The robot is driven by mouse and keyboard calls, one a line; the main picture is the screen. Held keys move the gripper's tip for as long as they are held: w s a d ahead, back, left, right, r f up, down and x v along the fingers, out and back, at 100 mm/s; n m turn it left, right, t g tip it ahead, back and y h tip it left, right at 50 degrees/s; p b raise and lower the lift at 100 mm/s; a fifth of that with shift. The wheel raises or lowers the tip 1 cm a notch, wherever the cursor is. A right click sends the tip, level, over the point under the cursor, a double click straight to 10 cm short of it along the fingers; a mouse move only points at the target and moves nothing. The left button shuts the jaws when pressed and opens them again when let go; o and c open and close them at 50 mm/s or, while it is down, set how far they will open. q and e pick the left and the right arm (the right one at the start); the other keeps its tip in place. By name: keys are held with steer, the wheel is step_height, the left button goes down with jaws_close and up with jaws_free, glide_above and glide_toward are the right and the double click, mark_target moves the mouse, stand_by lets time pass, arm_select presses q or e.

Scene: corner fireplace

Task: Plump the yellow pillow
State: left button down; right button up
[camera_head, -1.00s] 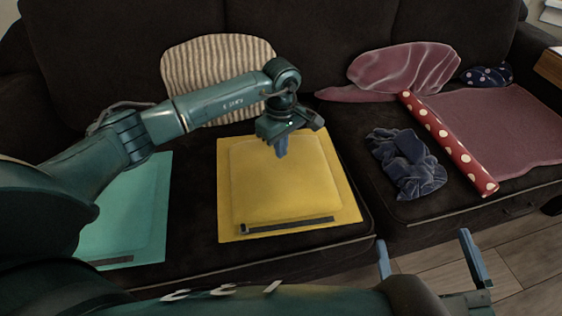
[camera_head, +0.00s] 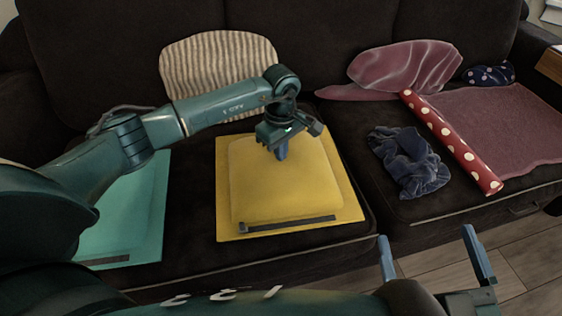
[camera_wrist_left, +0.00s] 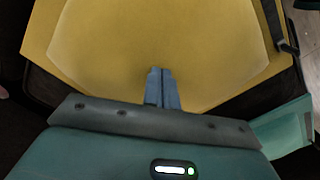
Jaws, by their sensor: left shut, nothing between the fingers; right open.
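The yellow pillow (camera_head: 272,195) lies flat on the dark sofa seat, with a raised middle, a flat border and a dark strip along its front edge. It fills the upper part of the left wrist view (camera_wrist_left: 150,40). My left gripper (camera_head: 282,153) is shut and empty, pointing down at the back part of the pillow. Its closed blue fingers (camera_wrist_left: 161,80) show against the yellow cloth; I cannot tell whether they touch it. My right gripper (camera_head: 432,243) is open and empty in front of the sofa, at the lower right.
A teal pillow (camera_head: 128,210) lies left of the yellow one, partly behind my left arm. A striped cushion (camera_head: 205,65) leans on the backrest. Right are a dark blue cloth (camera_head: 408,160), a red polka-dot roll (camera_head: 450,143) and a mauve blanket (camera_head: 505,125). Wooden floor (camera_head: 530,255) lies in front.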

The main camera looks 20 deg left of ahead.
mark_target(295, 159)
arm_select(q)
steer(key=shift+w+d+r, duration=0.5)
steer(key=shift+d+r, duration=0.2)
steer(key=shift+d, duration=0.05)
steer(key=shift+w+d+r, duration=0.45)
steer(key=shift+d+r, duration=0.2)
steer(key=shift+d, duration=0.1)
arm_select(e)
steer(key=shift+d, duration=0.1)
arm_select(q)
steer(key=shift+f+b, duration=0.35)
steer(key=shift+f, duration=0.35)
steer(key=shift+f+b, duration=0.6)
steer(key=shift+f, duration=0.2)
steer(key=shift+r+p, duration=1.15)
steer(key=shift+r, duration=0.4)
arm_select(e)
steer(key=shift+a+r, duration=0.2)
steer(key=shift+r, duration=0.65)
